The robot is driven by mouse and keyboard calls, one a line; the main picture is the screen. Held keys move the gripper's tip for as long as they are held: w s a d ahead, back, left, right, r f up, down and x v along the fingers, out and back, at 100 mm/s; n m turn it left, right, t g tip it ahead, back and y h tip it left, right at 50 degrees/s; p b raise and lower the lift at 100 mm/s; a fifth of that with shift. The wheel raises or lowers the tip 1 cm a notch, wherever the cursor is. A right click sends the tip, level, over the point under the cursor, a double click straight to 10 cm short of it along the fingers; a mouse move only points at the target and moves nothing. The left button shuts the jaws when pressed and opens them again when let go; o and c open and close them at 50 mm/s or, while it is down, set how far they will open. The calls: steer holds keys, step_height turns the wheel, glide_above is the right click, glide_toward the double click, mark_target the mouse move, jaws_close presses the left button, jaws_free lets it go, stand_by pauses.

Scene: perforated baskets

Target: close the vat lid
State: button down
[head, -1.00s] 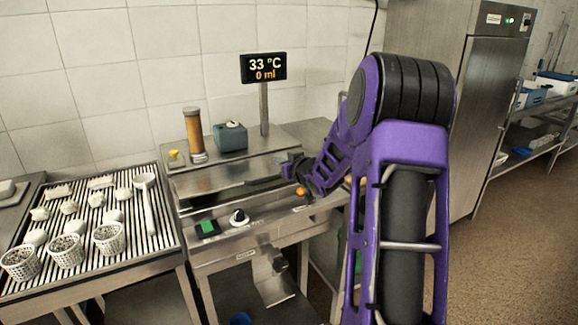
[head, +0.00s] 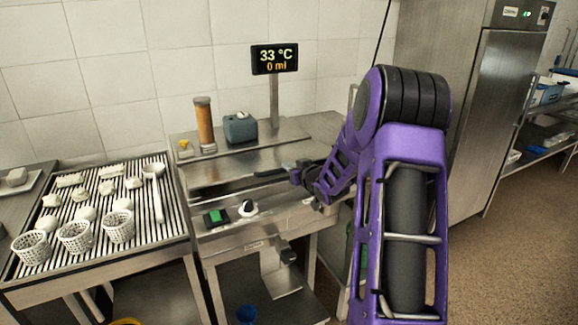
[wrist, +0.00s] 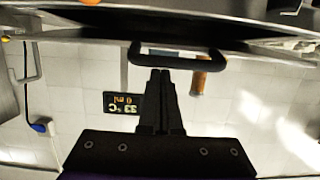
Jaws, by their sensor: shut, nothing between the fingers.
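The steel vat (head: 262,229) stands in the middle of the head view, with a green button and a dark knob on its front. Its lid (head: 235,169) is a steel panel at the top. A dark gap shows along its front side, so it appears raised. A dark handle (wrist: 210,62) shows in the wrist view at the lid's edge. My gripper (wrist: 160,73) is shut and empty, with its fingertips at or just short of the handle; I cannot tell whether they touch. In the head view my gripper (head: 293,173) is at the lid's right part.
A display (head: 275,58) on a post, an orange cylinder (head: 204,125) and a blue-grey box (head: 240,128) stand behind the lid. A slatted table (head: 142,232) with perforated baskets is on the left. A steel cabinet (head: 490,125) is on the right.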

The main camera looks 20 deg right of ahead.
steer(key=f+b, duration=0.2)
steer(key=f, duration=0.1)
steer(key=s+f+b, duration=0.1)
steer(key=f, duration=0.1)
steer(key=shift+f, duration=0.1)
steer(key=shift+s+f+b, duration=0.1)
steer(key=shift+f+b, duration=0.2)
steer(key=shift+f, duration=0.05)
steer(key=shift+s+f, duration=0.1)
